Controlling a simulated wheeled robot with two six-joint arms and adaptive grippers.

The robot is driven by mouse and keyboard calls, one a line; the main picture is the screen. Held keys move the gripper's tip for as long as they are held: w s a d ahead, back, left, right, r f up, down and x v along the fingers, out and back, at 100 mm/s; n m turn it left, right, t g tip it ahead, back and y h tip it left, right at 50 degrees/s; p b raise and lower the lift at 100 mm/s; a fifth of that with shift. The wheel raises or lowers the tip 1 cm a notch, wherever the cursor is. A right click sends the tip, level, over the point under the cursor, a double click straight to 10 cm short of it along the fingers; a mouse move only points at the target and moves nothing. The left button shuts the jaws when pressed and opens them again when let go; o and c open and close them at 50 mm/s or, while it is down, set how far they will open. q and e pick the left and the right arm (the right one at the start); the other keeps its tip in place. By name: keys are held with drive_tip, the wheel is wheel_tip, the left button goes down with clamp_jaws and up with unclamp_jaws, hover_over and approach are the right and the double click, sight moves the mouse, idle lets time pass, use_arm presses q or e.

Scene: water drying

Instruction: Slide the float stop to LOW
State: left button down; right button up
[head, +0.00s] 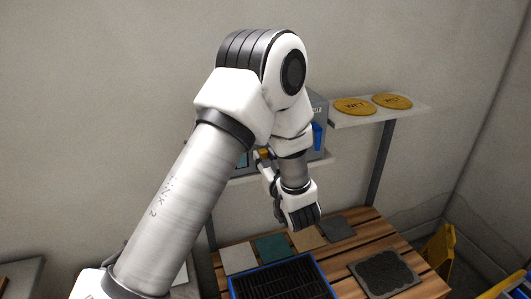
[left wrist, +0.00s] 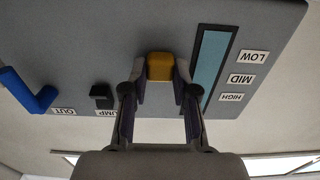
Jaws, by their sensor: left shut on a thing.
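The float stop is a yellow block (left wrist: 160,66) on the front of a grey panel (left wrist: 100,45). In the left wrist view it stands beside a blue gauge strip (left wrist: 209,62) with LOW (left wrist: 253,57), MID (left wrist: 240,79) and HIGH (left wrist: 231,98) labels. The block appears level with the stretch between LOW and MID. My left gripper (left wrist: 159,84) is shut on it, one finger on each side. In the head view my left arm hides most of the panel; the yellow block (head: 264,153) shows small by the gripper. My right gripper is not in view.
A blue lever (left wrist: 30,93) and a black knob (left wrist: 102,95) stick out of the panel. Below is a slatted wooden table (head: 345,245) with a blue-rimmed black rack (head: 285,280) and several flat tiles. Two yellow WET discs (head: 354,106) lie on a shelf at right.

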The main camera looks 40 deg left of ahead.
use_arm(q)
drive_tip(key=shift+f, duration=0.65)
drive_tip(key=shift+r, duration=0.15)
drive_tip(key=c, duration=0.9)
unclamp_jaws()
drive_tip(key=shift+a, duration=0.1)
drive_tip(key=v, duration=0.7)
drive_tip(key=shift+s+d, duration=0.1)
drive_tip(key=shift+d, duration=0.2)
drive_tip(key=shift+a, duration=0.1)
